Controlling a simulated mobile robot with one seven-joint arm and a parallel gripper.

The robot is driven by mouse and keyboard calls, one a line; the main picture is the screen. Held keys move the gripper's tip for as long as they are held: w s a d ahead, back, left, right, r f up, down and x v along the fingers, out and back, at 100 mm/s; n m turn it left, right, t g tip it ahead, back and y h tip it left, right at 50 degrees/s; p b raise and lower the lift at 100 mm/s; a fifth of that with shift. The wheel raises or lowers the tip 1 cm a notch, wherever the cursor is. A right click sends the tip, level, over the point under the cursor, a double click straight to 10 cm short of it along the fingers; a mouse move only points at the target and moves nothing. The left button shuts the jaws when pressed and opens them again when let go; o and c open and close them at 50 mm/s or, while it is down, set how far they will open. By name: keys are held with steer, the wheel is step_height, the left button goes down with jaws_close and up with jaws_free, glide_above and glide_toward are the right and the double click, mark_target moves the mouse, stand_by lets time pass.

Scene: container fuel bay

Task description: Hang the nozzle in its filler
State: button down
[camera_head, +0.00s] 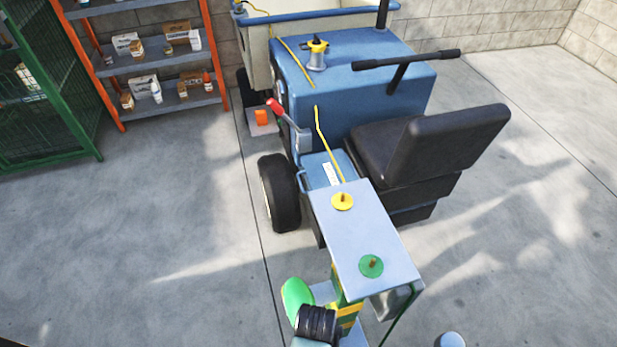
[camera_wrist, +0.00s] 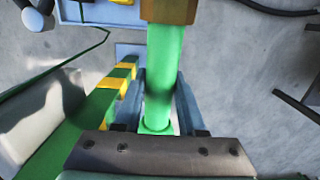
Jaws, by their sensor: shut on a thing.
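My gripper (camera_wrist: 160,100) has its two grey fingers on either side of a green, round-bodied nozzle (camera_wrist: 163,75) and is shut on it. A brown block sits at the top of the nozzle in the wrist view, and its far end is out of frame. In the head view a green rounded part (camera_head: 297,293), which looks like the nozzle, shows beside the dispenser stand (camera_head: 365,235), low in the picture. A grey filler neck with a yellow top (camera_head: 317,55) stands on the blue vehicle's hood. I cannot tell which filler belongs to the green nozzle.
The stand's grey top carries a yellow disc (camera_head: 342,201) and a green disc (camera_head: 371,266). A green-yellow striped post (camera_wrist: 115,90) is close left of my gripper. The blue vehicle (camera_head: 350,70) has a black seat (camera_head: 440,140). Shelves (camera_head: 155,60) stand back left. Floor right is clear.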

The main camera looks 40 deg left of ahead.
steer(key=shift+r+p, duration=5.7)
steer(key=shift+p, duration=0.05)
